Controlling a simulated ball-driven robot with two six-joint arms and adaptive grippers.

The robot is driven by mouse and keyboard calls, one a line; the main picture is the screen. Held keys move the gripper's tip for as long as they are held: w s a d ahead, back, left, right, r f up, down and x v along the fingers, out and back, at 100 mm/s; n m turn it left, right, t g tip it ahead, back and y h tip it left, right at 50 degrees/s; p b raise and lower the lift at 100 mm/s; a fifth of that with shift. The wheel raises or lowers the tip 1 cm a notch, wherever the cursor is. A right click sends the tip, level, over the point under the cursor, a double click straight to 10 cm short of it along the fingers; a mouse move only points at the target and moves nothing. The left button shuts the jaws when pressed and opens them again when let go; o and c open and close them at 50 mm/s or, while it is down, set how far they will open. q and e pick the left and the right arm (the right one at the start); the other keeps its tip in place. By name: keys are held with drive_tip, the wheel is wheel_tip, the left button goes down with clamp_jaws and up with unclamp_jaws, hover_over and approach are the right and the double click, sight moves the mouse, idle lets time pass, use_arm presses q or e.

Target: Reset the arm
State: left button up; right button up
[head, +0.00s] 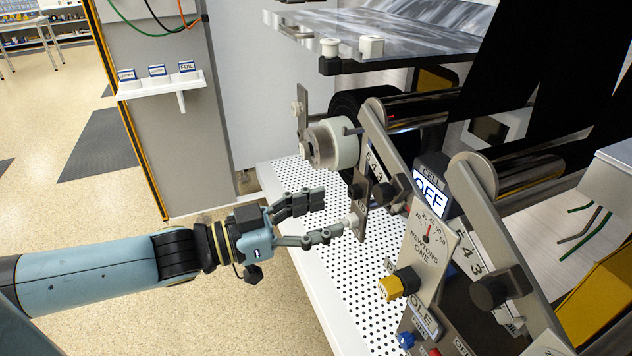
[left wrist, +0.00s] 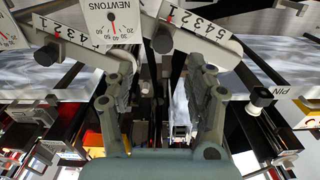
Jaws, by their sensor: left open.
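My left gripper (head: 331,212) reaches in from the left and is open, with nothing between its fingers. It also shows in the left wrist view (left wrist: 161,88). A short lever with a white knob (head: 349,221) stands at the machine's near side; the lower finger's tip is right beside the knob, and I cannot tell if they touch. Two tilted grey arms, the nearer-left one (head: 378,125) and the right one (head: 480,200), carry number scales. A Newtons gauge (head: 430,236) is by the right one. I cannot tell which arm the task means. My right gripper is not in view.
A white perforated deck (head: 298,187) lies under the gripper. A white roller end (head: 333,146) stands above it. A small shelf with labelled blocks (head: 160,86) is at upper left. Open floor lies left.

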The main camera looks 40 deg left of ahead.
use_arm(q)
drive_tip(key=shift+s+a, duration=0.1)
drive_tip(key=shift+s, duration=0.15)
drive_tip(key=shift+w, duration=0.1)
idle(0.3)
drive_tip(key=s+a+f+n+g+y, duration=0.1)
drive_tip(key=s+f+n+g+y, duration=0.1)
drive_tip(key=f, duration=0.8)
drive_tip(key=s+a+f+n+g+y+b, duration=0.1)
drive_tip(key=s+a+f+n+g+y, duration=0.15)
drive_tip(key=f, duration=0.65)
drive_tip(key=s+f+n+g+y, duration=0.1)
drive_tip(key=s+f+n+y, duration=0.15)
drive_tip(key=f, duration=0.75)
drive_tip(key=s+d+f+m+g, duration=0.1)
drive_tip(key=s+f+g, duration=0.4)
drive_tip(key=s, duration=0.8)
drive_tip(key=s+d+f+m+g, duration=0.1)
drive_tip(key=s+f+g, duration=0.4)
drive_tip(key=s+f, duration=0.5)
drive_tip(key=s+d, duration=0.1)
drive_tip(key=s, duration=0.3)
drive_tip(key=shift+y, duration=0.4)
